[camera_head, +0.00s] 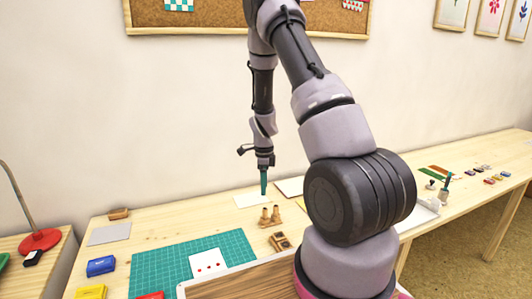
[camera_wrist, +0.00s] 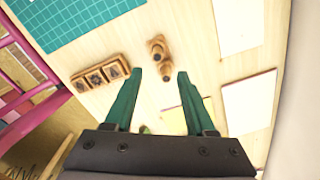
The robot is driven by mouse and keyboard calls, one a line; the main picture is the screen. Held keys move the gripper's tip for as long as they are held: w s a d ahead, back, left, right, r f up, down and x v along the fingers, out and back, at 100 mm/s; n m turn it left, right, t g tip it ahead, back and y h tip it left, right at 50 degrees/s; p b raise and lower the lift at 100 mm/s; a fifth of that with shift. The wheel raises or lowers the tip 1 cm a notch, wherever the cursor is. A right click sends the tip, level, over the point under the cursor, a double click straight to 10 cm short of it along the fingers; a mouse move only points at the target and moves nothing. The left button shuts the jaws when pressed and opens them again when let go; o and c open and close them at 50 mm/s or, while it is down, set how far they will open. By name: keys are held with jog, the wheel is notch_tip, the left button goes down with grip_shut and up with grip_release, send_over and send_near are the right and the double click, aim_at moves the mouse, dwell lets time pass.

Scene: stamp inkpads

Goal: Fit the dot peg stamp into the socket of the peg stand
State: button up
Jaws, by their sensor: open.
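I cannot tell which bears the dot. A wooden block with dark-marked square sockets, apparently the peg stand (camera_head: 280,241), lies in front of them; it also shows at the left in the wrist view (camera_wrist: 100,77). My gripper (camera_head: 264,192) points down above the table, behind the stamps. Its green fingers (camera_wrist: 160,74) are open and empty, with the stamps seen between and beyond the tips.
A green cutting mat (camera_head: 160,268) with a red-dotted white card (camera_head: 207,264) lies to the left. Blue (camera_head: 101,266) and yellow (camera_head: 90,292) pads are at its left edge. White sheets (camera_head: 252,200) lie behind the stamps. A wooden tray (camera_head: 240,283) is in front.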

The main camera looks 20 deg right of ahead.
jog(key=s+a+r+n+t+y, duration=0.1)
jog(key=s+a+r+n+t, duration=0.2)
jog(key=r, duration=0.9)
jog(key=s+a+r+n, duration=0.2)
jog(key=r+n, duration=0.3)
jog(key=r, duration=0.7)
jog(key=s+a+r+n+t, duration=0.1)
jog(key=s+r+n+t, duration=0.1)
jog(key=s+r+n, duration=0.3)
jog(key=s+a+r+n+t+y, duration=0.1)
jog(key=s+a+r+n+t, duration=0.1)
jog(key=s+r+n, duration=0.4)
jog(key=s+r, duration=0.4)
jog(key=s, duration=0.4)
jog(key=shift+s+a+r, duration=0.2)
jog(key=shift+a+r, duration=0.05)
jog(key=shift+a, duration=0.1)
